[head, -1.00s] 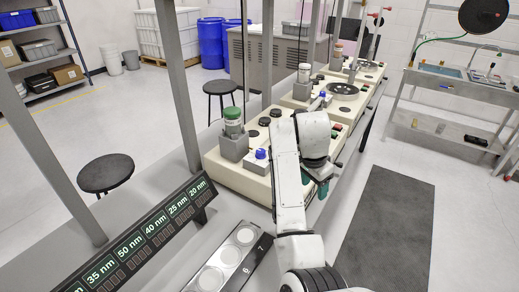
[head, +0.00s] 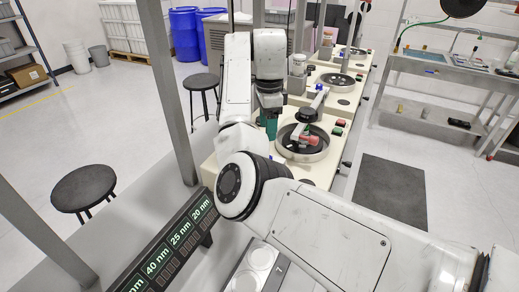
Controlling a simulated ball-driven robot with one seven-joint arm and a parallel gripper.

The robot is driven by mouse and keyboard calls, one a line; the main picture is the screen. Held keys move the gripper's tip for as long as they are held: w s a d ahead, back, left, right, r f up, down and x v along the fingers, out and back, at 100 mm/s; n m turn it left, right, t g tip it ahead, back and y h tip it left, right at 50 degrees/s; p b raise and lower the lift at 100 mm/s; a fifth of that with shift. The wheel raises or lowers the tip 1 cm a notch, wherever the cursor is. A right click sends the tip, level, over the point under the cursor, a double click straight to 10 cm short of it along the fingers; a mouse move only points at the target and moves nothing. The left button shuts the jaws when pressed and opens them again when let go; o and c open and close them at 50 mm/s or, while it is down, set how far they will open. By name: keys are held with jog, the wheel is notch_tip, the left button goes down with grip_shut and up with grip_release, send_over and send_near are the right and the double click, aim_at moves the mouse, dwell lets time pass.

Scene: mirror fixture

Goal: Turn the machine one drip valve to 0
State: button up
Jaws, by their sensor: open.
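The nearest polishing machine (head: 322,172) is a cream box with a round dark plate in a pale ring (head: 310,150) and red and green buttons on its right. My white arm crosses it and hides its left part, including the green-capped bottle and the blue knob, so I cannot see the drip valve or its setting. My gripper (head: 268,122), with teal fingers, points down over the left part of this machine, left of the round plate. It is open, and I see nothing held in it. Whether it touches the valve is hidden.
Two more machines (head: 340,80) stand in a row behind, the nearer with a bottle (head: 298,66). Grey frame posts (head: 168,90) rise at left. A sign (head: 180,240) with nm labels and a sample tray (head: 255,268) lie in front. Stools stand left; a dark mat (head: 390,190) lies right.

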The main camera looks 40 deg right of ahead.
notch_tip(320, 180, down, 10)
jog(key=shift+f, duration=0.25)
dwell(0.4)
jog(key=c, duration=1)
